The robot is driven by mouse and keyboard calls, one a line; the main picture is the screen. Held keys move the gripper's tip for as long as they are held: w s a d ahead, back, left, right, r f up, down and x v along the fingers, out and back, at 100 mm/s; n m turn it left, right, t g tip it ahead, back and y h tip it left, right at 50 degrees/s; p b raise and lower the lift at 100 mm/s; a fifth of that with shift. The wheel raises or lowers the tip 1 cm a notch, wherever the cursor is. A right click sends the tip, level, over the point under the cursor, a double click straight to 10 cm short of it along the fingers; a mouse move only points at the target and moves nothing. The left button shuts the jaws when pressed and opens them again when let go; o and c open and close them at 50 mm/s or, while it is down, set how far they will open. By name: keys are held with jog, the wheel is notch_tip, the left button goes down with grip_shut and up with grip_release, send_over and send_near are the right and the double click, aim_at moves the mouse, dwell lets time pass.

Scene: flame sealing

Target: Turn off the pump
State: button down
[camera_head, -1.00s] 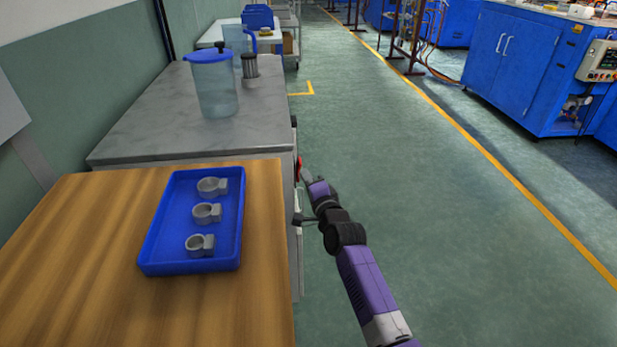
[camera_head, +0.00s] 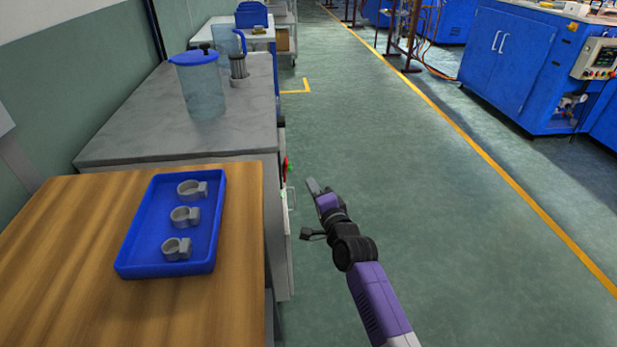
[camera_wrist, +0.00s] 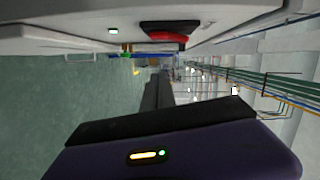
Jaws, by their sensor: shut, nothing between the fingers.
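On the right side of the grey-topped cabinet (camera_head: 150,135) I see a red control (camera_head: 286,164), with a small green spot (camera_head: 290,172) close by. I take these for the pump's controls; their setting cannot be told. In the wrist view the red control (camera_wrist: 168,37) sits on a black mount on the pale panel, and a small lit button (camera_wrist: 113,31) is to its left. My gripper (camera_head: 313,186) is shut and empty, just right of the panel and apart from the red control. In the wrist view its dark fingers (camera_wrist: 153,90) point away from me.
A wooden table (camera_head: 60,270) holds a blue tray (camera_head: 143,262) with several grey rings. A lidded pitcher (camera_head: 203,90) and a metal cylinder (camera_head: 238,68) stand on the cabinet. A handle (camera_head: 291,198) juts from its side. The green floor (camera_head: 420,220) to the right is clear.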

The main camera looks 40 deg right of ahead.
jog(key=shift+p+v, duration=0.75)
jog(key=shift+v, duration=1.95)
jog(key=shift+d+f, duration=0.1)
